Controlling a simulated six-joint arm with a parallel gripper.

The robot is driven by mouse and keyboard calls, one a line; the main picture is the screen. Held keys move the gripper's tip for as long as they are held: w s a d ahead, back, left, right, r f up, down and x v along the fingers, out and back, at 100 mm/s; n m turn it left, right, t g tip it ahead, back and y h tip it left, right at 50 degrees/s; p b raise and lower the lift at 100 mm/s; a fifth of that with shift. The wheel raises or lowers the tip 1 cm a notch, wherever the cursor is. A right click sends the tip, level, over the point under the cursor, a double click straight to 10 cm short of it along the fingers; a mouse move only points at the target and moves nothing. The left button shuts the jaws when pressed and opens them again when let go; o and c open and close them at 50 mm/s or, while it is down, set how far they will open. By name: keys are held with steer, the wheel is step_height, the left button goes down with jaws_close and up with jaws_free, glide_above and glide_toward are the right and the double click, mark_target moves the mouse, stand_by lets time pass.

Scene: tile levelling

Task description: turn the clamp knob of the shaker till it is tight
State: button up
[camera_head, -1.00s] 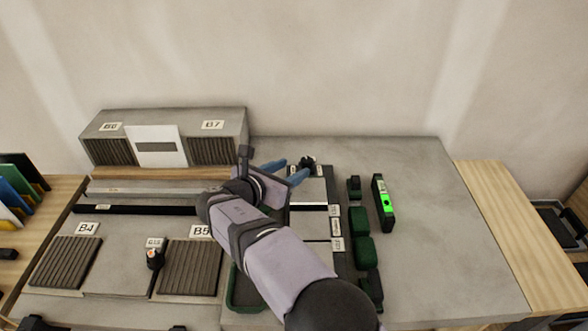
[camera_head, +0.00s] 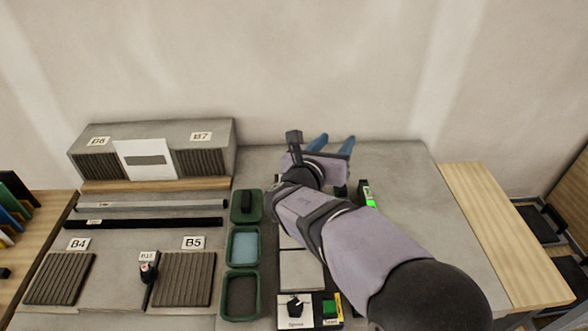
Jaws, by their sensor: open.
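A black knob (camera_head: 295,306) on a small white labelled plate stands near the front edge, left of my arm. Another dark knob (camera_head: 148,271) with a pale or reddish top stands between the pads B4 and B5. I cannot tell from the blurred labels which, if either, is the shaker's clamp knob. A black knob on the white strip's far end is hidden behind my arm.
A green button (camera_head: 329,307) sits by the front knob. A green-lit device (camera_head: 367,194) is partly hidden. The bench's right side is clear.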

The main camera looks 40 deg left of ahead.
steer(key=s+a+f+n+g+y, duration=0.1)
steer(key=s+f, duration=0.1)
steer(key=f, duration=0.1)
steer(key=s+a+f+n+g+y, duration=0.2)
steer(key=s+f, duration=0.1)
steer(key=s+a+f+n+g+y, duration=0.1)
steer(key=s+f, duration=0.1)
steer(key=f, duration=0.1)
steer(key=shift+s+a+f+g+y, duration=0.3)
steer(key=shift+s+a+f+g, duration=0.05)
steer(key=shift+s+a+g, duration=0.05)
steer(key=shift+s+a+f+m+g, duration=0.1)
steer(key=shift+s+f+m+g, duration=0.2)
steer(key=shift+m, duration=0.1)
steer(key=shift+w+a, duration=0.1)
steer(key=shift+w, duration=0.05)
steer(key=shift+p+x, duration=1.3)
steer(key=shift+x, duration=2.25)
steer(key=shift+c, duration=0.3)
steer(key=c, duration=1)
